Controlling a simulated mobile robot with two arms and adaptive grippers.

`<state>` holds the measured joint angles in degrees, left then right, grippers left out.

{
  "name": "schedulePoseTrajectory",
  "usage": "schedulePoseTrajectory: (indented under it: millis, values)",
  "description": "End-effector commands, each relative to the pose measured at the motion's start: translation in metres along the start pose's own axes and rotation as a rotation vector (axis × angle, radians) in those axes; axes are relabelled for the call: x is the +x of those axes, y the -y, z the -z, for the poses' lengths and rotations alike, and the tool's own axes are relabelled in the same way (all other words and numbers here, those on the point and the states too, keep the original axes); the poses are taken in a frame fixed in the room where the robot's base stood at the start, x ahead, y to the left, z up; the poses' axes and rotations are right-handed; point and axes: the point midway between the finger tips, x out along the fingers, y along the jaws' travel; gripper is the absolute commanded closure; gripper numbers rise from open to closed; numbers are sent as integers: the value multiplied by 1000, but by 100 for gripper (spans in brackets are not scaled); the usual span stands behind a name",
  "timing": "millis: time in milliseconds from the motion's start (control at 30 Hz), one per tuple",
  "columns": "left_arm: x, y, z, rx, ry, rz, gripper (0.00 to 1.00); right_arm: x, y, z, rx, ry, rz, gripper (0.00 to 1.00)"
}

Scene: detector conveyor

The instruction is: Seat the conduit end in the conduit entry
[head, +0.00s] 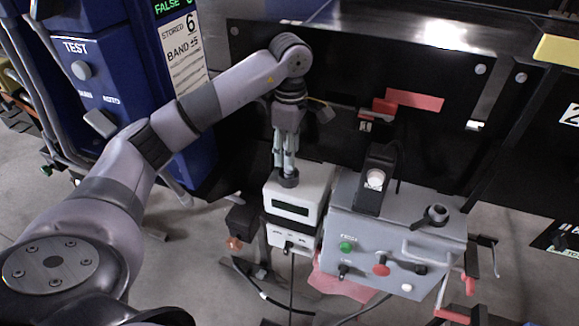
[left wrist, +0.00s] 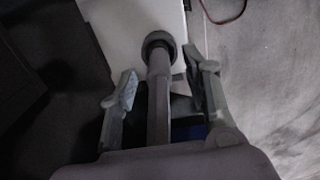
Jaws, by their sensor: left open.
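My left gripper (head: 286,160) points down over the white box (head: 297,198), which has a dark display on its front. In the left wrist view its two fingers (left wrist: 165,85) are spread, with gaps on both sides of a grey rod-like conduit (left wrist: 158,95). The conduit's far end meets a dark round collar (left wrist: 160,43) on the white box (left wrist: 130,20). In the head view the collar (head: 288,178) shows at the box top, below the fingers. How deep the conduit end sits in the collar cannot be told. My right gripper is not in view.
A grey control box (head: 395,225) with green and red buttons stands close right of the white box. A black panel (head: 340,95) rises behind. A blue test cabinet (head: 110,90) stands at left. Cables hang below the white box, over open floor.

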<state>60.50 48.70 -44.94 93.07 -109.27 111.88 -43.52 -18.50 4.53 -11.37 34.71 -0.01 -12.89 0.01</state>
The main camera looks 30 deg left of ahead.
Motion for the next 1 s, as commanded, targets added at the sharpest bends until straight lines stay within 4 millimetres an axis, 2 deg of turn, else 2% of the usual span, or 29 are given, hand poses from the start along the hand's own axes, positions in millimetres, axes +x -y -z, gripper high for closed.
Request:
schedulePoseTrajectory:
  millis: [33, 100, 200, 333, 533, 800, 1000]
  values:
    - [4, 1, 2, -1, -2, 5, 56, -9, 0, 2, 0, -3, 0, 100]
    - [15, 1, 3, -1, 0, 5, 56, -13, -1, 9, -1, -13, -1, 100]
    - [28, 1, 3, 0, 1, 3, 56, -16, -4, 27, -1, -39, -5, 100]
    - [34, 0, 3, 0, 1, 0, 56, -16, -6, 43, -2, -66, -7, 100]
    - [34, 0, 2, 0, 1, 0, 57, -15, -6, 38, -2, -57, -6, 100]
    - [34, 0, 2, 0, 1, 0, 75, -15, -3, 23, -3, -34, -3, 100]
    - [34, 0, 2, 0, 1, 0, 89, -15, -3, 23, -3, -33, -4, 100]
